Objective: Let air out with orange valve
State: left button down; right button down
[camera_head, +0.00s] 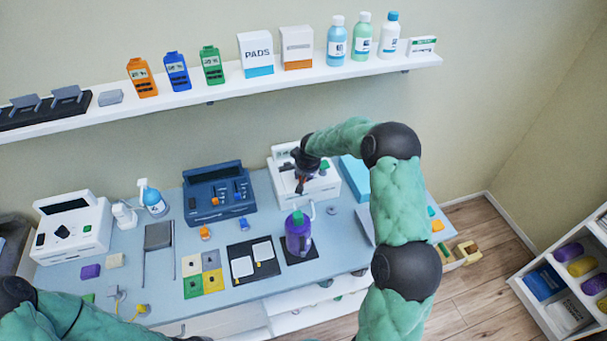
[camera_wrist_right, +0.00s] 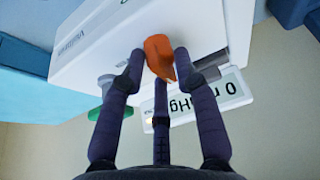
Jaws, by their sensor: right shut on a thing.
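The orange valve (camera_wrist_right: 160,57) is a small lever on the front of a white device (camera_wrist_right: 105,50) in the right wrist view. The fingers of my right gripper (camera_wrist_right: 155,72) are closed around it from both sides. The device's display (camera_wrist_right: 212,97) reads 0 mmHg, upside down in this view. A green knob (camera_wrist_right: 103,112) sits beside the left finger. In the head view my right gripper (camera_head: 300,184) reaches down onto the white device (camera_head: 325,190), hiding the valve. My left arm enters at the bottom left; its gripper is outside the picture.
A shelf (camera_head: 225,88) with boxes and bottles runs above, behind my right arm.

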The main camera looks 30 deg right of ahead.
jog(key=c, duration=1.2)
grip_release()
jog(key=d+v, duration=0.1)
jog(key=v, duration=1)
jog(key=shift+s+a+r, duration=0.3)
jog(key=shift+a+r, duration=0.1)
jog(key=shift+a, duration=0.1)
